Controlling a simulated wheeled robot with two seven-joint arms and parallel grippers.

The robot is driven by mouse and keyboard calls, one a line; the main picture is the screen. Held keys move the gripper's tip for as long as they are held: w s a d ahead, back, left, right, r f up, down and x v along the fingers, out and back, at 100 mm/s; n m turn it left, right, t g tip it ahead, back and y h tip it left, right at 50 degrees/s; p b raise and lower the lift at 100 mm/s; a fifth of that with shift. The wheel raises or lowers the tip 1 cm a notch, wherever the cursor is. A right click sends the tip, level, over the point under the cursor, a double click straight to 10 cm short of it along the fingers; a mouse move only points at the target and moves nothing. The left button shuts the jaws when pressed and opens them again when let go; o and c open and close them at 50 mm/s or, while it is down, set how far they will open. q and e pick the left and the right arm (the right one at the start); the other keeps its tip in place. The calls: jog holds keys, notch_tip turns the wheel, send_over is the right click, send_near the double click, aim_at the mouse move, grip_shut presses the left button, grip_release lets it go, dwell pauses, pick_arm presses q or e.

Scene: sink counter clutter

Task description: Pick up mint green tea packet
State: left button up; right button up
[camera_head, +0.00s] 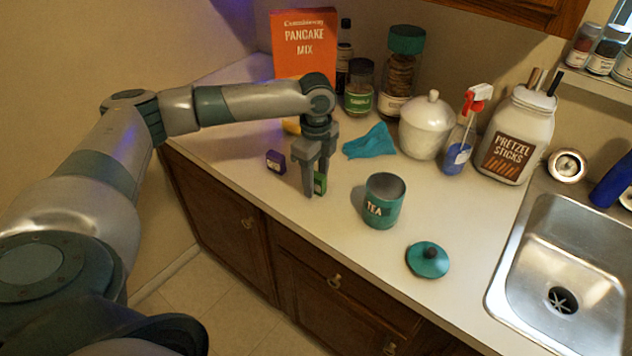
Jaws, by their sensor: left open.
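A small green packet (320,184), which looks like the mint green tea packet, stands on the white counter (345,252). My left gripper (315,191) points down over it with its fingers apart. The fingers are beside the packet and partly hide it; I cannot tell whether they touch it. A small purple packet (276,162) lies to the left of the gripper. My right gripper is not in view.
A teal tea tin (383,201) stands open right of the gripper, its lid (428,259) in front. Behind are a teal cloth (370,142), a pancake mix box (304,44), jars, a white pot (427,125) and a spray bottle (460,142). The sink (575,262) is at right.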

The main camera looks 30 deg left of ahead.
aim_at(317, 177)
pick_arm(q)
grip_shut()
jog(key=shift+r, duration=0.1)
